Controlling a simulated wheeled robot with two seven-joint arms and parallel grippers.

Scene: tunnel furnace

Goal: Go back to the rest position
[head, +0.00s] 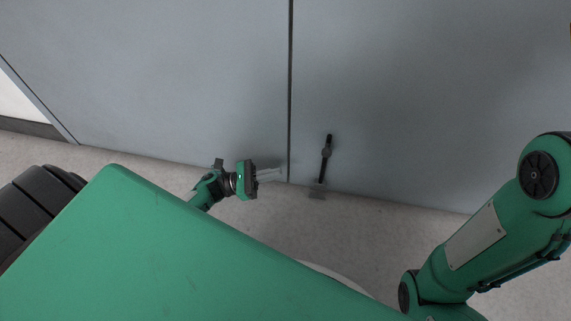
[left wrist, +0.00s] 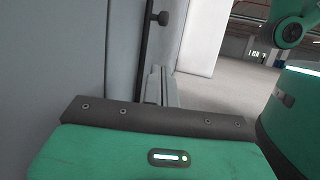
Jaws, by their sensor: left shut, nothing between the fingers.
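My left gripper (head: 272,174) reaches out past my green body in the head view, near the bottom of the grey doors. Its pale fingers are shut with nothing between them. They also show in the left wrist view (left wrist: 161,86), pointing away beside a grey panel. My right arm shows at the right of the head view, but its gripper is out of the picture.
Two grey door panels (head: 190,80) meet at a dark vertical seam. A black handle (head: 325,160) is on the right panel, right of my left gripper and apart from it. Pale floor (head: 290,225) lies below. The left wrist view shows open floor (left wrist: 225,88) at right.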

